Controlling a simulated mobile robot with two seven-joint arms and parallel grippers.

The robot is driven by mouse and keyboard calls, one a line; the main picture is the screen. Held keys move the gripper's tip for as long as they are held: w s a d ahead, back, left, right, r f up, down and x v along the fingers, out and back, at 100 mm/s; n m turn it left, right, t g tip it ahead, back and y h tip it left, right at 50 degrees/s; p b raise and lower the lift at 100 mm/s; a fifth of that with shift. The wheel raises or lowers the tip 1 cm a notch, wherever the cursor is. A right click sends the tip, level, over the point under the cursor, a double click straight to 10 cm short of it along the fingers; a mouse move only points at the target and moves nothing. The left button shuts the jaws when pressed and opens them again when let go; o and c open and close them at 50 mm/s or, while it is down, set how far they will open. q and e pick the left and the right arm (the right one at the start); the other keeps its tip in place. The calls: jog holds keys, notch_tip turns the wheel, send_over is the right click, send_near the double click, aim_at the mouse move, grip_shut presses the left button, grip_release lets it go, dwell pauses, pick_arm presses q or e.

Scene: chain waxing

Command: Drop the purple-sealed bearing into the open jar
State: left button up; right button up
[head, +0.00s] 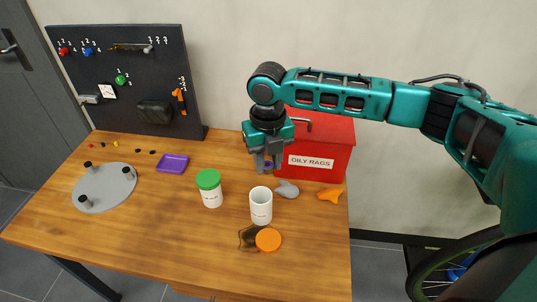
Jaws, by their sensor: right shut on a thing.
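My right gripper (265,166) points down above the table, in front of the red bin, and is shut on a small purple-sealed bearing (268,164), mostly hidden between the fingers. The open white jar (261,208) stands upright without a lid, below and just in front of the gripper in the picture. The bearing is apart from the jar and appears above and behind its mouth. My left gripper is not in view.
A white jar with a green lid (209,188) stands left of the open jar. An orange lid (268,240) lies in front. A grey piece (287,189), an orange piece (330,194) and the red OILY RAGS bin (325,145) are right and behind. A purple tray (172,164) lies left.

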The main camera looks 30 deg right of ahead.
aim_at(268, 166)
notch_tip(268, 166, down, 4)
jog(key=shift+r+b, duration=0.1)
jog(key=shift+b, duration=0.55)
jog(key=shift+f+b, duration=0.45)
jog(key=shift+b, duration=0.1)
jog(key=shift+r, duration=0.1)
jog(key=o, duration=1.1)
notch_tip(268, 166, up, 13)
jog(key=shift+f+p, duration=0.1)
jog(key=shift+p, duration=0.55)
